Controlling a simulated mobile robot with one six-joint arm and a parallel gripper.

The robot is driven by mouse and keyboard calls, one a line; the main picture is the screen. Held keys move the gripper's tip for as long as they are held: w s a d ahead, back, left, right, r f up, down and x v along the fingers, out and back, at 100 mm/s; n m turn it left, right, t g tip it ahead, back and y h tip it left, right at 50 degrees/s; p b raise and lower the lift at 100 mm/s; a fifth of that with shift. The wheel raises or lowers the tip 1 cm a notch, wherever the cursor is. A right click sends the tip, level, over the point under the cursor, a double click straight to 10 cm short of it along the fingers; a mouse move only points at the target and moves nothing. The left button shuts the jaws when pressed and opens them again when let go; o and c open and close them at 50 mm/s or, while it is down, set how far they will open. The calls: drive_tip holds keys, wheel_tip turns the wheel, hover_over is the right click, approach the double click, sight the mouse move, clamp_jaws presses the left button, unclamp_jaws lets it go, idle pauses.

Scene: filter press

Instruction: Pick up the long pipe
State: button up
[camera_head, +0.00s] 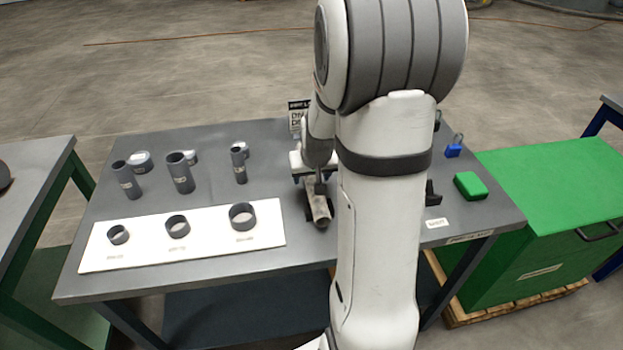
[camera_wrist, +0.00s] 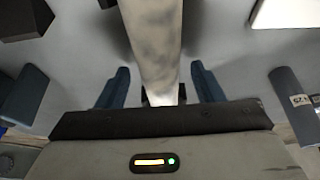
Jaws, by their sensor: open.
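A pale grey, stained long pipe (camera_head: 319,211) lies on the grey table just left of my arm; its far part is hidden behind my gripper and arm. In the wrist view the long pipe (camera_wrist: 155,45) runs from the top edge down between the two blue-grey fingers. My gripper (camera_head: 312,178) is over the pipe, and it also shows in the wrist view (camera_wrist: 160,88). The fingers are open, one on each side, with a visible gap to the pipe on both sides.
Dark upright tubes (camera_head: 180,173) stand on the table's left, behind a white board (camera_head: 185,236) with 3 rings. A green box (camera_head: 469,186) and blue padlock (camera_head: 453,150) are at right. A green cabinet (camera_head: 550,200) adjoins the table's right. Bare tabletop lies between board and tubes.

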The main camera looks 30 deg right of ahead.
drive_tip(key=c, duration=1.1)
drive_tip(key=shift+c, duration=0.2)
